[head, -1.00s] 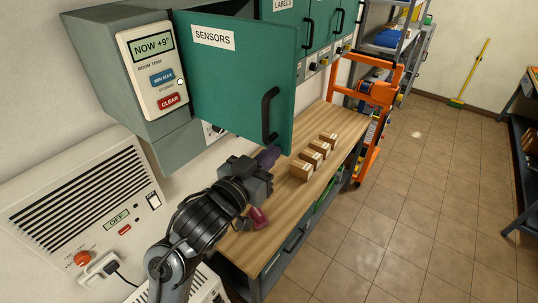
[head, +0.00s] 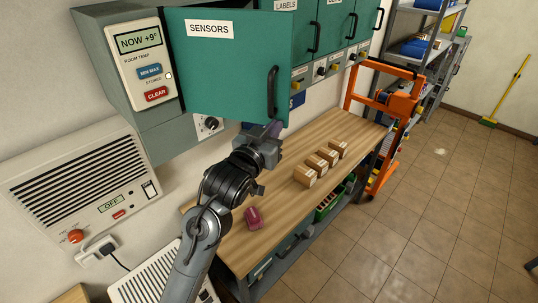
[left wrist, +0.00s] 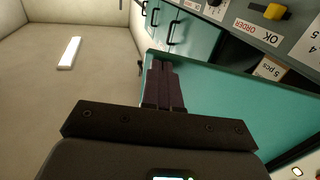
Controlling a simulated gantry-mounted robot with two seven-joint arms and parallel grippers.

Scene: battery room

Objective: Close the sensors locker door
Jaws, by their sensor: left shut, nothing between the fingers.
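The green SENSORS locker door (head: 225,75) stands open, swung out from the grey locker (head: 115,60), with a black handle (head: 272,92) near its free edge. My left gripper (head: 274,130) is at the door's lower free corner, its fingertips partly hidden there. In the left wrist view its dark fingers (left wrist: 163,85) are shut together with nothing between them, lying in front of the teal door panel (left wrist: 225,110). I cannot tell whether they touch it. My right gripper is not in view.
Below is a wooden workbench (head: 240,250) with several small cardboard boxes (head: 306,176) and a magenta object (head: 253,217). Other teal lockers (head: 335,30) continue to the right. An orange trolley (head: 395,105) stands beyond the bench. The tiled floor (head: 430,210) at right is open.

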